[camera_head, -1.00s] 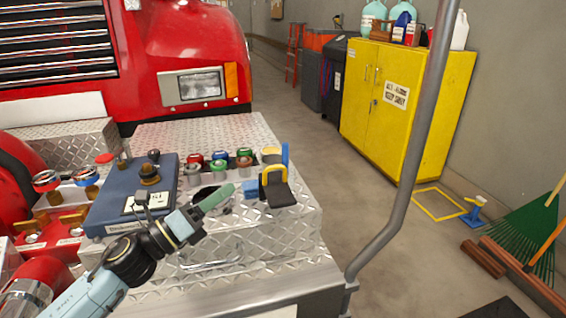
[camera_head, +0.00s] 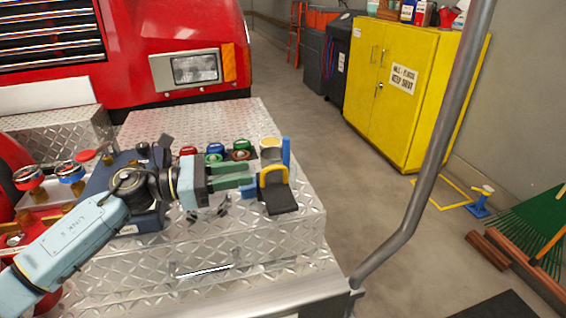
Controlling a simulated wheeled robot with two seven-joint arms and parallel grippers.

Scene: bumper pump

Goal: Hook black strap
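My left gripper (camera_head: 246,180) reaches over the diamond-plate bumper from the left. Its two green fingers point right and are apart, with a visible gap and nothing clearly held between them. Its tips are just left of a yellow hoop (camera_head: 273,170); I cannot tell if they touch it. A flat black piece (camera_head: 281,201), possibly the black strap, lies below the hoop and hangs toward the bumper's front. A blue upright (camera_head: 287,152) stands behind the hoop. My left wrist hides part of the dark blue panel (camera_head: 97,180). My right gripper is out of view.
Several colored caps, including a green one (camera_head: 241,144) and a red one (camera_head: 188,151), stand behind my gripper. A grey pole (camera_head: 448,110) rises at the bumper's right corner. The diamond-plate bumper (camera_head: 215,235) is clear in front.

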